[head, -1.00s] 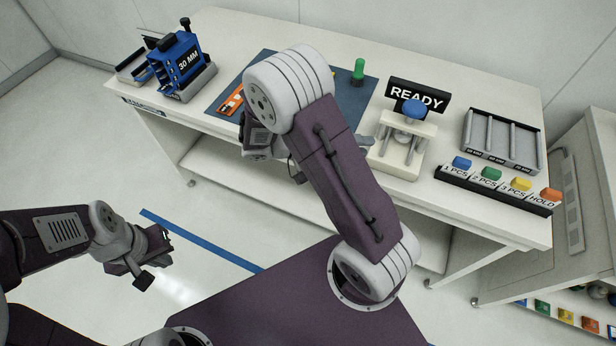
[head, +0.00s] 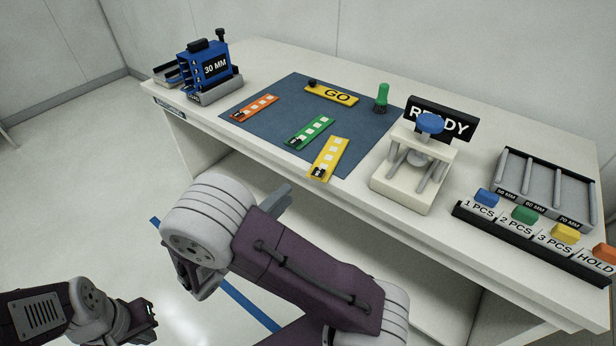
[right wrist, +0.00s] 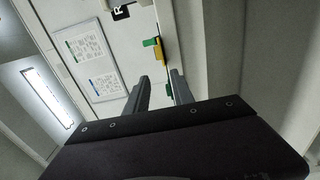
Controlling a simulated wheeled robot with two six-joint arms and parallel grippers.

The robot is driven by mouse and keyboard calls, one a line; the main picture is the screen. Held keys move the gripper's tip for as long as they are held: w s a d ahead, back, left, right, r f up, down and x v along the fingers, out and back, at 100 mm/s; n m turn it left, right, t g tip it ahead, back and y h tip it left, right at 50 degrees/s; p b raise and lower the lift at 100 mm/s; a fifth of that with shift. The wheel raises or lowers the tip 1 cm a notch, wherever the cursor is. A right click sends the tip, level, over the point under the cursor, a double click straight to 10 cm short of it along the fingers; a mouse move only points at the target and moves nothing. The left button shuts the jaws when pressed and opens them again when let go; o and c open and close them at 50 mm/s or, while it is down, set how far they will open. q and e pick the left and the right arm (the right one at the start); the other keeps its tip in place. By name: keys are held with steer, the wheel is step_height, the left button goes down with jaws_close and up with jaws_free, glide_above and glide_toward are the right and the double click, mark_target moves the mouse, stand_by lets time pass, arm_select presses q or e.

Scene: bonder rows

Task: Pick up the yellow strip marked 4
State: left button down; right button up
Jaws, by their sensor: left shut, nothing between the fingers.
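A yellow strip (head: 328,158) with several white squares and a small black end piece lies at the front edge of the blue mat (head: 355,140). Its number is too small to read. My right arm is in front of the table; its gripper is mostly hidden behind the arm in the head view. In the right wrist view my right gripper (right wrist: 160,88) has its fingers apart with nothing between them. My left gripper (head: 150,318) is shut and empty, low at the left over the floor, away from the table.
Orange (head: 254,108) and green (head: 310,131) strips and a yellow GO strip (head: 331,94) lie on the mat. A green-handled brush (head: 382,97) stands behind. A white press (head: 412,180) stands right of the mat, a blue 30 MM device (head: 207,70) left.

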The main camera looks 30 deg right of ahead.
steer(key=x, duration=0.9)
jaws_close()
steer(key=s+a+r+p, duration=0.2)
steer(key=a+r, duration=0.1)
steer(key=a, duration=0.3)
steer(key=s+a+r+p, duration=0.3)
steer(key=a+r, duration=0.1)
steer(key=a, duration=0.3)
steer(key=shift+r, duration=0.2)
steer(key=shift+s, duration=0.1)
